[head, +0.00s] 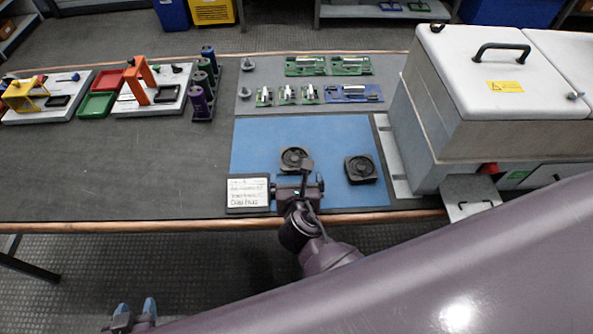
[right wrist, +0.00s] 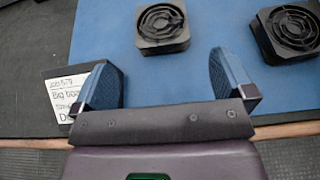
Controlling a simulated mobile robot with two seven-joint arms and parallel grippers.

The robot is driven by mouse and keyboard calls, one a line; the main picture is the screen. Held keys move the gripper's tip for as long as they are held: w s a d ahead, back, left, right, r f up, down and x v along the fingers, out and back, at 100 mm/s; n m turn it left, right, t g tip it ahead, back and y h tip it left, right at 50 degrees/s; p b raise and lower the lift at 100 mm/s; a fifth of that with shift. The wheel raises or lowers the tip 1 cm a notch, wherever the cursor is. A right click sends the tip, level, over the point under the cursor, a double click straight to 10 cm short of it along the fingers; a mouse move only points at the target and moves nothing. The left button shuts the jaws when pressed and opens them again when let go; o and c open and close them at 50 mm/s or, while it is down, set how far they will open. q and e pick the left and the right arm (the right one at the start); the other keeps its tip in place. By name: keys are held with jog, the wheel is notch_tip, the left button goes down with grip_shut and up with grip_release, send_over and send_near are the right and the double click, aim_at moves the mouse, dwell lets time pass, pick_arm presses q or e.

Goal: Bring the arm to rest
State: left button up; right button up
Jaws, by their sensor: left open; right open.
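My right gripper (head: 298,184) hangs over the front of the blue mat (head: 258,135), between the label card and the right-hand fan. In the right wrist view its two fingers (right wrist: 165,75) are spread wide with nothing between them. One black fan (right wrist: 162,28) lies just beyond the fingertips, and another black fan (right wrist: 290,32) lies to its right. In the head view these are the left fan (head: 292,156), partly behind my gripper, and the right fan (head: 361,169). My left gripper (head: 136,305) is low at the bottom left, off the table, its blue fingertips apart and empty.
A label card (head: 248,192) lies left of my right gripper. Circuit boards (head: 306,66) lie behind the mat. A white-lidded machine (head: 495,85) stands at the right. The front left table is clear.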

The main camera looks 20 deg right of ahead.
jog(key=shift+s+a+r, duration=0.1)
jog(key=shift+s+r, duration=0.05)
jog(key=shift+s, duration=0.1)
